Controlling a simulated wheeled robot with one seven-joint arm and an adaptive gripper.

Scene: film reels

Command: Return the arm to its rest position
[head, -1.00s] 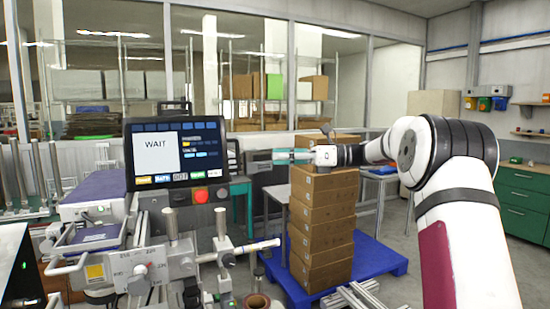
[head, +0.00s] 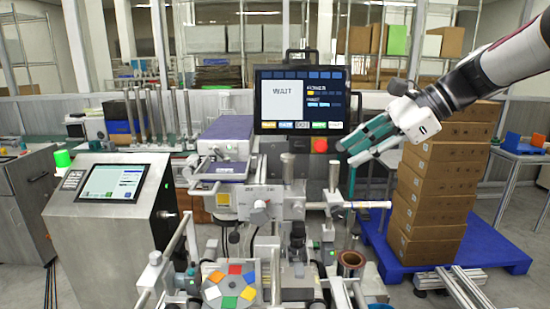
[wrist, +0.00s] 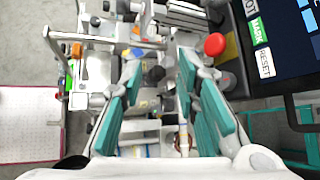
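My gripper (head: 362,146) is in front of the stacked cardboard boxes in the head view, just right of the screen reading WAIT (head: 300,99). Its teal-padded fingers point left and down. In the wrist view the two fingers of my gripper (wrist: 158,75) stand well apart with nothing held between them. My arm comes in from the upper right of the head view. The red button (head: 320,146) under the screen lies close to the fingertips in the picture, and the red button (wrist: 214,44) also shows in the wrist view, right of the fingers.
Cardboard boxes (head: 432,205) are stacked on a blue pallet (head: 490,245) at right. The film machine (head: 262,200) with rods and knobs fills the middle. A grey console (head: 105,235) with a small screen (head: 112,183) and green light stands at left. Floor shows right of the pallet.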

